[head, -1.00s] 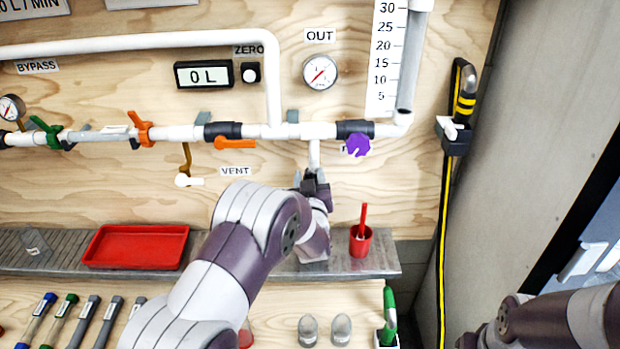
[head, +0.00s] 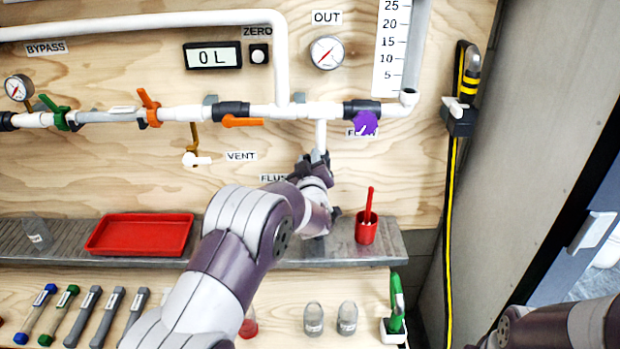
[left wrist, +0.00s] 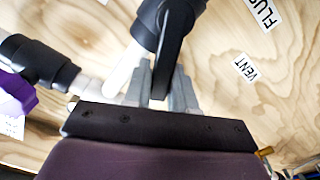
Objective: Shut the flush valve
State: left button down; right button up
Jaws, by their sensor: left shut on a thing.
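The flush valve hangs on the short white branch pipe (head: 320,135) below the main line. The label reading "FLUS…" (head: 274,178) is partly covered by my arm. My left gripper (head: 314,163) is at the valve and hides most of it in the head view. In the left wrist view, the black valve body (left wrist: 150,22) and its black lever (left wrist: 170,55) show, with the lever between the grey fingers of my left gripper (left wrist: 160,82), which is shut on it. My right gripper is out of view; only part of that arm shows at lower right.
A purple knob (head: 365,123) sits to the right on the line, an orange handle (head: 243,122) and the vent valve (head: 195,159) to the left. Below are a grey shelf (head: 290,255), a red tray (head: 140,235) and a red cup (head: 366,232).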

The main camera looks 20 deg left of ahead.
pick_arm(q)
jog(key=a+f+n+b, duration=0.3)
jog(key=f+n+b, duration=0.2)
jog(key=n+b, duration=0.7)
jog(key=shift+s+f+b, duration=0.25)
jog(key=shift+s+b, duration=0.2)
jog(key=shift+b, duration=2.9)
jog(key=c, duration=1)
grip_release()
jog(key=shift+s, duration=0.1)
jog(key=p+v, duration=0.1)
jog(key=v, duration=1.1)
jog(key=shift+s+d, duration=0.1)
jog(key=shift+s, duration=0.15)
